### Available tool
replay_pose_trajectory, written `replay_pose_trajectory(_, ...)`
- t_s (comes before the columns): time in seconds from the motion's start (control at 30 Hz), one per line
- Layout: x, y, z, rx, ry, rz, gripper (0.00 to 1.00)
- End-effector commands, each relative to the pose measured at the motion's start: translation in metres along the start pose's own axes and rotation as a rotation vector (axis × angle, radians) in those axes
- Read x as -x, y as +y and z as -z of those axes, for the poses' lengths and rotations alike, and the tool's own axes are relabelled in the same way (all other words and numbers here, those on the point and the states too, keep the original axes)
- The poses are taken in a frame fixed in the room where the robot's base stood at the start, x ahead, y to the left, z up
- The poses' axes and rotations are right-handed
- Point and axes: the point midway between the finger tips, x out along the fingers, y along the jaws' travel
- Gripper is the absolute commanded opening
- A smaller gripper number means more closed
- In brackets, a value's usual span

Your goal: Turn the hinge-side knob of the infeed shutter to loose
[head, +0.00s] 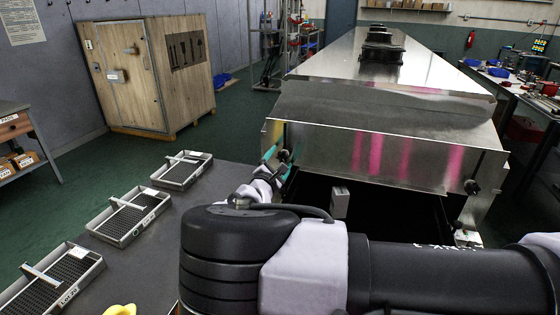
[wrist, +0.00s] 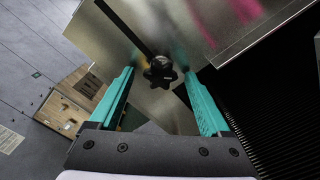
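The infeed shutter (head: 385,155) is a shiny metal panel across the near end of the tunnel dryer, with pink reflections. A black lobed knob (wrist: 161,70) sits on the metal side plate in the wrist view, and it also shows at the shutter's left end in the head view (head: 284,156). A second dark knob (head: 471,187) is at the right end. My gripper (wrist: 158,76) has its teal fingers apart, one on each side of the left knob in the picture. Contact is not visible. Which knob is hinge-side is unmarked in these views.
Below the shutter is a dark opening, with a small grey box (head: 340,202) near it. Several wire-mesh trays (head: 184,170) lie on the dark table (head: 170,225) at left. A wooden crate (head: 145,75) stands behind. A cluttered bench (head: 520,85) is at right.

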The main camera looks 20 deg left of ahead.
Motion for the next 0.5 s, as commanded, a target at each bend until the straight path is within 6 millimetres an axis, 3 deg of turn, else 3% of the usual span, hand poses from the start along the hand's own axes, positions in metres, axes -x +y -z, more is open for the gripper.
replay_pose_trajectory(0.27,0.005,0.000,0.000,-0.001,0.000,0.000,0.81)
replay_pose_trajectory(0.5,0.048,0.001,0.001,-0.002,0.001,-0.001,0.81)
